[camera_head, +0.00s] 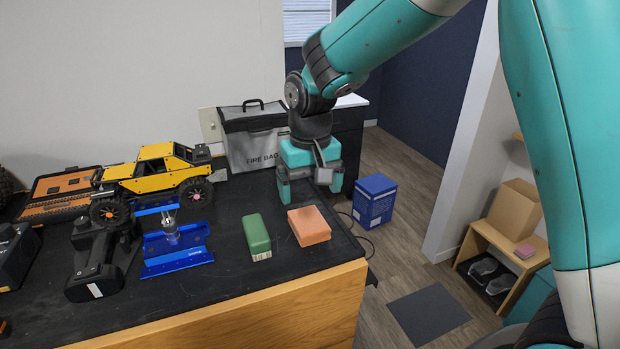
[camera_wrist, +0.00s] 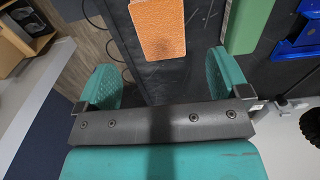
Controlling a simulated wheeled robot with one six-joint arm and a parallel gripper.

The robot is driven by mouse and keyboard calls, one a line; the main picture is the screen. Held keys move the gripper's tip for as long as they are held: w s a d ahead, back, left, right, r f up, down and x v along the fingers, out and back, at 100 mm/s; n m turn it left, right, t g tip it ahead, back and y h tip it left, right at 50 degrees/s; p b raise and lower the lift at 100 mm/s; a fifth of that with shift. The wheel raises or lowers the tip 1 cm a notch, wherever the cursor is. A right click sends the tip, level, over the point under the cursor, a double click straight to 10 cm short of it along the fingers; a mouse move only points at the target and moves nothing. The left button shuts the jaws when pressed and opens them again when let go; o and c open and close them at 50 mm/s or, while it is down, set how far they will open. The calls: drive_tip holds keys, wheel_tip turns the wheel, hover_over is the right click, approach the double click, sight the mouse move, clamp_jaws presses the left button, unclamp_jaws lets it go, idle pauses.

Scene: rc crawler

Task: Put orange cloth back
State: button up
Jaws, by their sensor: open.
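The orange cloth (camera_head: 309,226) is a folded block lying flat on the black bench top near its right end. It also shows in the wrist view (camera_wrist: 158,28), beyond my fingertips and roughly between them. My gripper (camera_head: 309,192) hangs over the bench just behind the cloth, pointing down. In the wrist view my gripper (camera_wrist: 165,75) has its two teal fingers spread wide with nothing between them. The cloth is apart from both fingers.
A green block (camera_head: 257,237) lies just left of the cloth. Left of it are a blue stand (camera_head: 177,250), a yellow crawler (camera_head: 155,170) and a black controller (camera_head: 98,268). A grey fire bag (camera_head: 253,140) stands behind. The bench (camera_head: 215,290) ends just right of the cloth.

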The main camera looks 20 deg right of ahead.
drive_tip(key=s+a+r+n+y, duration=0.2)
drive_tip(key=s+r+n, duration=0.1)
drive_tip(key=s, duration=0.9)
drive_tip(key=s+a+r+n+y, duration=0.2)
drive_tip(key=s+r+n, duration=0.1)
drive_tip(key=s, duration=0.9)
drive_tip(key=shift+s+a+r+n, duration=0.2)
drive_tip(key=shift+a+r+n, duration=0.15)
drive_tip(key=shift+n, duration=0.25)
drive_tip(key=shift+f+b, duration=0.75)
drive_tip(key=shift+b, duration=0.15)
